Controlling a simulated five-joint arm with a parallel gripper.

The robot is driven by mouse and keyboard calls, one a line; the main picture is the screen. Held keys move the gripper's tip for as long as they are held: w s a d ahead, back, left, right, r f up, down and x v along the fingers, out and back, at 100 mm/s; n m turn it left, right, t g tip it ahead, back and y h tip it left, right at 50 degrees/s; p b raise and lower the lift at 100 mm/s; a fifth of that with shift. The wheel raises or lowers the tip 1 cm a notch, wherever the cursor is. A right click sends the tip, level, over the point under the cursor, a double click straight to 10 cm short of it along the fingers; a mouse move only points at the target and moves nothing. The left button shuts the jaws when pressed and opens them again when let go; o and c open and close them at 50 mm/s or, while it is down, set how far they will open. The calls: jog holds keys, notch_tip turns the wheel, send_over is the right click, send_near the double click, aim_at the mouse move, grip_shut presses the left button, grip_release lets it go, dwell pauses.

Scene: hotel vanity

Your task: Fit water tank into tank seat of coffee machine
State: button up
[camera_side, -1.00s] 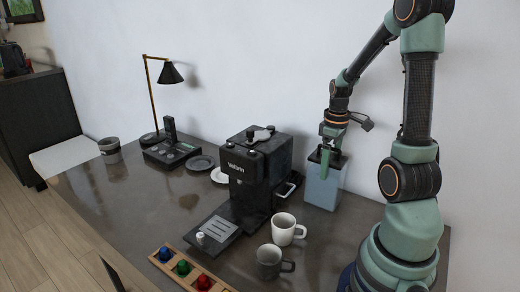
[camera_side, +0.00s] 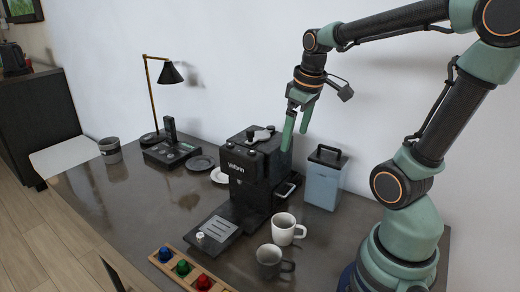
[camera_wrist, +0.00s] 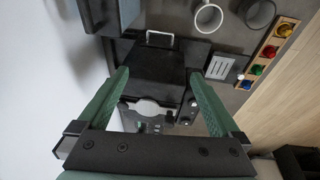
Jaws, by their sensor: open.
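The water tank (camera_side: 322,186) is a blue-grey box with a black lid and a black handle. It stands upright on the table to the right of the coffee machine (camera_side: 247,168), apart from it. A light metal frame (camera_side: 288,190) is at the machine's right side; it also shows in the wrist view (camera_wrist: 160,33). I cannot clearly make out the tank seat. My gripper (camera_side: 296,140) is open and empty, above the right part of the machine and up-left of the tank. In the wrist view, the tank (camera_wrist: 118,12) is partly cut off at the top left.
A white mug (camera_side: 284,231) and a grey mug (camera_side: 268,262) stand in front of the machine and tank. A wooden tray of coloured capsules (camera_side: 190,272) is at the front. A lamp (camera_side: 154,100) and a phone (camera_side: 170,148) are farther left. The table's left front is clear.

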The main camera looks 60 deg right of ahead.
jog(key=a+r+t+y, duration=0.1)
jog(key=a+t, duration=0.2)
jog(key=a, duration=1)
jog(key=s+d+r+m+g, duration=0.2)
jog(key=d+m+g, duration=0.1)
jog(key=d+m, duration=0.75)
jog(key=s+d+r+m+g, duration=0.25)
jog(key=d+m, duration=0.55)
jog(key=d, duration=0.6)
jog(key=shift+n, duration=0.25)
jog(key=f, duration=1.3)
jog(key=shift+s+d, duration=0.15)
jog(key=shift+d, duration=0.05)
jog(key=shift+r, duration=0.1)
grip_shut()
